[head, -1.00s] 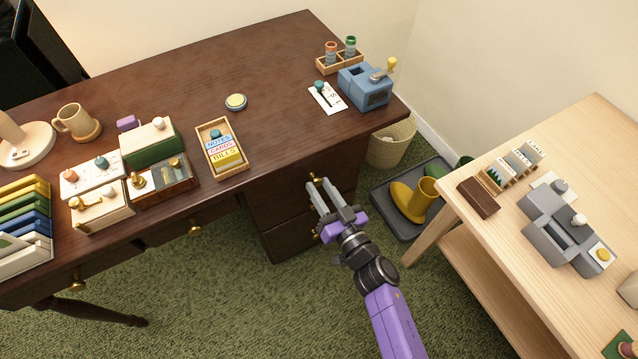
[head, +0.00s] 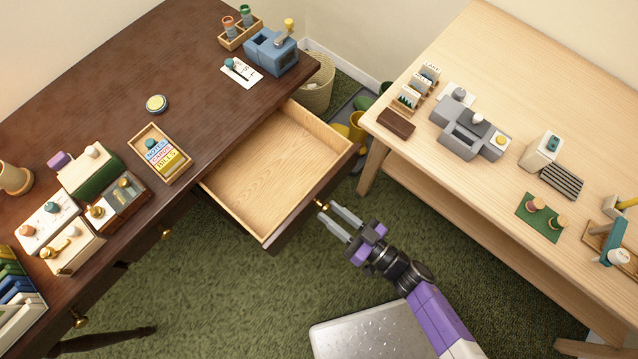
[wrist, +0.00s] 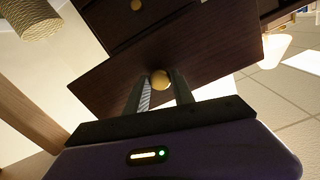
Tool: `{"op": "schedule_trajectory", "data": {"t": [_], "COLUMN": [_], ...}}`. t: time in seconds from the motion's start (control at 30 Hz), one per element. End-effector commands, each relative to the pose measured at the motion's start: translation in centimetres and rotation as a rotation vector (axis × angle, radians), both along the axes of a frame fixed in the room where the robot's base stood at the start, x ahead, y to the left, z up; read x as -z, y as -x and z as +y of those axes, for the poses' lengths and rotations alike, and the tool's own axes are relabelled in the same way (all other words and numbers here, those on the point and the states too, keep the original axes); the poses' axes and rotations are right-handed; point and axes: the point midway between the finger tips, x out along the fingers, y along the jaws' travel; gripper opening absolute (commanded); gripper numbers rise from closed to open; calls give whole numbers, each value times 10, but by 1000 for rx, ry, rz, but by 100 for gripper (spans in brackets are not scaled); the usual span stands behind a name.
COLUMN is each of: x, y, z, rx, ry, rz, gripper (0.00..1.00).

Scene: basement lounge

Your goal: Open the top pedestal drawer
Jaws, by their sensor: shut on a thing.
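The top pedestal drawer (head: 268,172) of the dark wooden desk stands well out from the desk in the head view. Its pale wooden inside is bare and empty. Its dark front (wrist: 205,52) fills the middle of the wrist view. The brass knob (wrist: 160,80) on that front sits between my two fingers; it also shows in the head view (head: 321,204). My gripper (head: 326,216) is shut on the knob, in front of the drawer. A lower drawer's knob (wrist: 137,5) shows at the top of the wrist view.
A pale wooden table (head: 500,75) with several items stands to the right, close to the drawer's right corner. A wicker basket (head: 318,85) stands behind the drawer. The desk top (head: 110,90) holds a card box (head: 160,154) and a blue sharpener-like device (head: 271,52). Green carpet lies in front.

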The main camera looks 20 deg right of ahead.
Motion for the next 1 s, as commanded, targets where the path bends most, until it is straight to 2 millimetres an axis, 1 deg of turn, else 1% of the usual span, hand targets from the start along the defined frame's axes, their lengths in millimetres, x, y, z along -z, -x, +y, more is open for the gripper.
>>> {"op": "schedule_trajectory", "data": {"t": [0.13, 0.47, 0.5, 0.6, 0.87, 1.0], "x": [0, 1, 1, 1, 0, 1], "y": [7, 7, 7, 7, 7, 12], "z": [-4, -5, -5, -5, -5, -8], "rx": [0, 1, 1, 0, 0, 1], "ry": [-1, -1, -1, -1, -1, 0], "rz": [1, 1, 1, 1, 1, 2], "gripper": [0, 0, 34, 52, 52, 52]}}
